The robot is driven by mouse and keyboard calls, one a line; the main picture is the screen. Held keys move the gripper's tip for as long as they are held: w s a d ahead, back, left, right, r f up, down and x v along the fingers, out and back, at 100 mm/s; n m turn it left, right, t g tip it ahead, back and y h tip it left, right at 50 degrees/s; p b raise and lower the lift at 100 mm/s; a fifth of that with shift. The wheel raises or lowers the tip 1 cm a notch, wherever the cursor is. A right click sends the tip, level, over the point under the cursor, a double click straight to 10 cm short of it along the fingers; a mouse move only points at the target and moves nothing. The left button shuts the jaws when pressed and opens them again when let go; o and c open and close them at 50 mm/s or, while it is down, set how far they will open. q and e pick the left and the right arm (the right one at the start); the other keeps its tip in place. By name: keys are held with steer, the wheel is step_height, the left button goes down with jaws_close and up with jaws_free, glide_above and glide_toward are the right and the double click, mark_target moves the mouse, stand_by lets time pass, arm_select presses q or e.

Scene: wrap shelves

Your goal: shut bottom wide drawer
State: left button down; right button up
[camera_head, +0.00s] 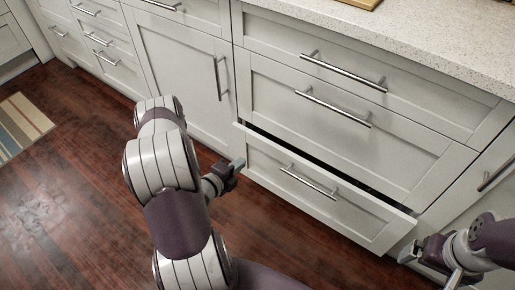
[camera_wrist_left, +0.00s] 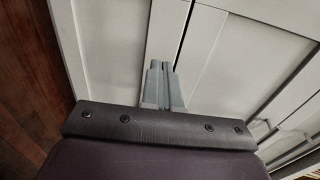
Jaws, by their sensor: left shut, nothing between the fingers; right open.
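The bottom wide drawer (camera_head: 318,190) has a white front with a horizontal metal bar handle (camera_head: 308,182). It stands a little way out, with a dark gap along its top edge. My left gripper (camera_head: 238,164) is shut and empty near the left end of the drawer front; I cannot tell whether it touches. In the left wrist view the shut fingers (camera_wrist_left: 162,85) point at white cabinet panels (camera_wrist_left: 205,60). My right gripper (camera_head: 436,262) is open near the lower right end of the drawer, partly cut off by my arm.
Two wide drawers above, the middle one (camera_head: 300,125) and the top one (camera_head: 290,50), look shut. A speckled countertop (camera_head: 430,35) lies above them. A cabinet door (camera_head: 190,85) is to the left. The wooden floor (camera_head: 65,200) is clear, with a striped rug (camera_head: 22,122) at far left.

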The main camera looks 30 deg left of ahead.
mark_target(261, 141)
arm_select(q)
steer(key=b+x, duration=0.1)
steer(key=x, duration=0.2)
steer(key=b+x, duration=0.1)
steer(key=x, duration=0.2)
steer(key=b+x, duration=0.1)
steer(key=x, duration=0.2)
steer(key=shift+r, duration=0.4)
steer(key=shift+w+r, duration=0.1)
steer(key=shift+w, duration=0.25)
steer(key=w+b, duration=0.1)
steer(key=w, duration=0.3)
steer(key=shift+w+d, duration=0.15)
steer(key=shift+r, duration=0.15)
steer(key=shift+w, duration=0.1)
